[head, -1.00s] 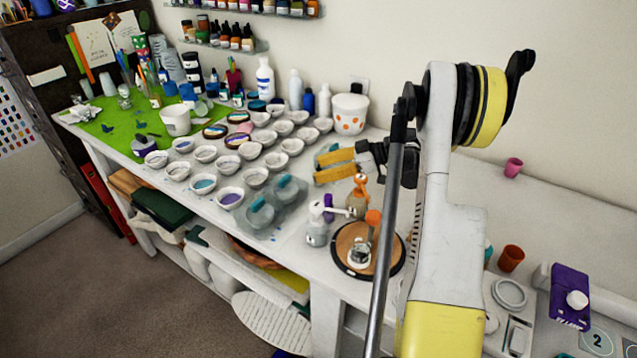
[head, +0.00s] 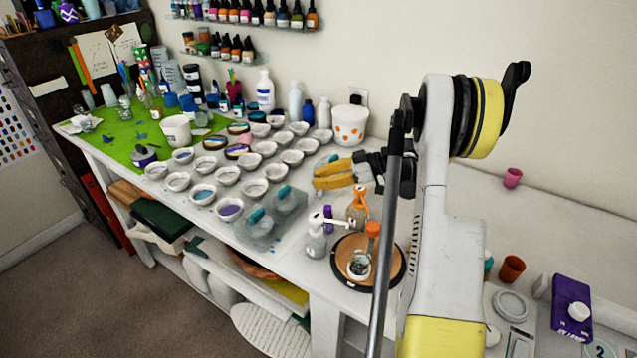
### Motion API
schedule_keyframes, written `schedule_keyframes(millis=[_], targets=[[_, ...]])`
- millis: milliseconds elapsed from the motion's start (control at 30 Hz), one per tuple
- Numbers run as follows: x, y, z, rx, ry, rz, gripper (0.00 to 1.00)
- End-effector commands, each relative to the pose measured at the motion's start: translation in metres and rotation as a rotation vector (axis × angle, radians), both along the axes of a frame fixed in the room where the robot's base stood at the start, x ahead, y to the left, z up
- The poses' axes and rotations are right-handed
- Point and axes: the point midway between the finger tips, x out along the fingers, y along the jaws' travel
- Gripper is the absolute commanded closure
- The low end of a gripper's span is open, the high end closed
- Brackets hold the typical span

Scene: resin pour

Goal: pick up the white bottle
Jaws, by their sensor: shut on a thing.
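A large white bottle with a label (head: 265,93) stands upright at the back of the table. Two slimmer white bottles, one taller (head: 295,102) and one shorter (head: 324,113), stand to its right with a dark blue bottle between them. My gripper (head: 318,177) is over the table's right part, in front of the white tub. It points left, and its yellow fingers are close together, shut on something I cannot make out. The white bottles stand apart from it in the picture.
Many small white bowls (head: 254,187) cover the table middle. A white tub with orange dots (head: 349,126) stands behind my gripper. A clear spray bottle (head: 316,240), an amber spray bottle (head: 357,208) and a round wooden board (head: 345,246) are in front.

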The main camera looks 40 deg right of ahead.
Motion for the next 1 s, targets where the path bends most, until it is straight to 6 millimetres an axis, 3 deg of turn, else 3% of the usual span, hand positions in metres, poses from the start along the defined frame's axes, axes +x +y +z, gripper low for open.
schedule_keyframes(millis=[267,600,800,1000], targets=[[-0.002,-0.003,0.044,0.000,0.000,-0.002,1.00],[-0.052,-0.060,0.086,0.000,0.000,-0.003,1.00],[-0.070,-0.080,0.101,0.000,0.000,-0.001,1.00],[-0.077,-0.087,0.106,0.000,-0.001,-0.001,1.00]])
